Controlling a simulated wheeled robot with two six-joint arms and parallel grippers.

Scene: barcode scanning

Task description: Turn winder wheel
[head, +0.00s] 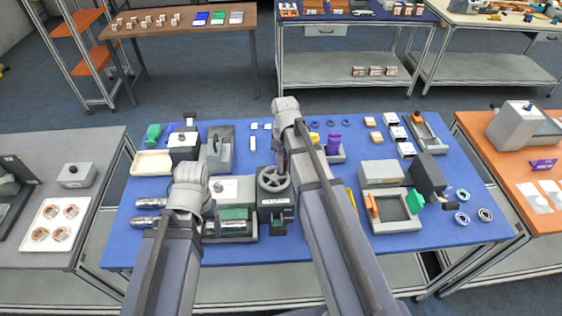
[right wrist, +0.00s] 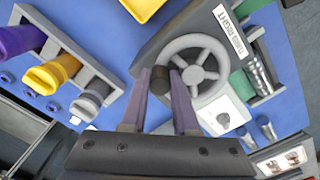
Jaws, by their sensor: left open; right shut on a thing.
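The winder wheel (head: 273,180) is a grey spoked wheel on a dark winder body near the middle of the blue table. In the right wrist view the wheel (right wrist: 206,74) fills the centre, with a dark round knob (right wrist: 160,80) at its rim. My right gripper (head: 280,166) reaches down to the wheel. Its fingertips (right wrist: 164,76) are closed on the knob, one on each side. My left gripper (head: 190,200) is over the left part of the table, away from the wheel. Its fingers are hidden behind its own wrist.
A label (right wrist: 228,32) ending in "RIGHT" is on the winder body. Two metal cylinders (head: 150,203) lie further left. A rack with purple, yellow and grey pieces (right wrist: 67,60) stands near my right gripper.

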